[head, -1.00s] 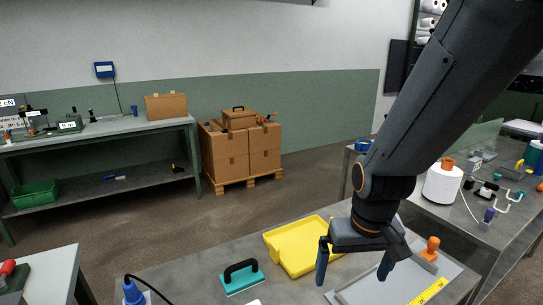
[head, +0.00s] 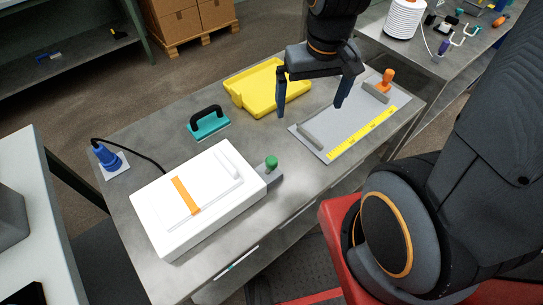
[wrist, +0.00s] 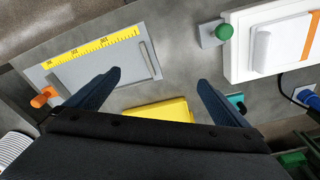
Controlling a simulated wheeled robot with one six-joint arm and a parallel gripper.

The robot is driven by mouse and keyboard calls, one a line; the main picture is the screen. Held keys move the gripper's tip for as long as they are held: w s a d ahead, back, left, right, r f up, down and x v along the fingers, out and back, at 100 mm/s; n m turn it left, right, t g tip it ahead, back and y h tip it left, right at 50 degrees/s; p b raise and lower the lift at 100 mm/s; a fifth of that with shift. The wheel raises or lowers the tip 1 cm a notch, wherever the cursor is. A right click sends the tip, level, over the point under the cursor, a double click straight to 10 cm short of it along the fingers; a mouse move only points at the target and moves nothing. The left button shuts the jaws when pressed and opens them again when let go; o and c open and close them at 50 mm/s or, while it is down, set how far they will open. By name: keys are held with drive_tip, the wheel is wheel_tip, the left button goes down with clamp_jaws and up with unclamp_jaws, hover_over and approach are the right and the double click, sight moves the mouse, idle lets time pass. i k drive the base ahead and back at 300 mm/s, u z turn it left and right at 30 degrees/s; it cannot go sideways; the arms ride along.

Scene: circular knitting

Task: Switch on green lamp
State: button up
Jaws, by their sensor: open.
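A green knob (head: 271,162) stands on a small grey base (head: 273,178) at the right side of a white box (head: 200,232) with an orange strap. No lit lamp can be made out. In the wrist view the green knob (wrist: 224,32) is at the upper right, beside the white box (wrist: 236,70). My gripper (head: 310,110) is open and empty above the bench, between the yellow tray and the grey ruler board. It is apart from the knob, which lies to its lower left in the head view. Its fingers also show in the wrist view (wrist: 160,77).
A yellow tray (head: 262,96), a teal block with black handle (head: 208,126) and a blue plug-like piece with a cable (head: 106,156) are on the bench. The grey board (head: 325,140) carries a yellow ruler and an orange knob (head: 387,77).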

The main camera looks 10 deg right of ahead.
sight(270, 162)
drive_tip(key=z, duration=0.15)
drive_tip(key=k, duration=0.95)
drive_tip(key=u, duration=0.4)
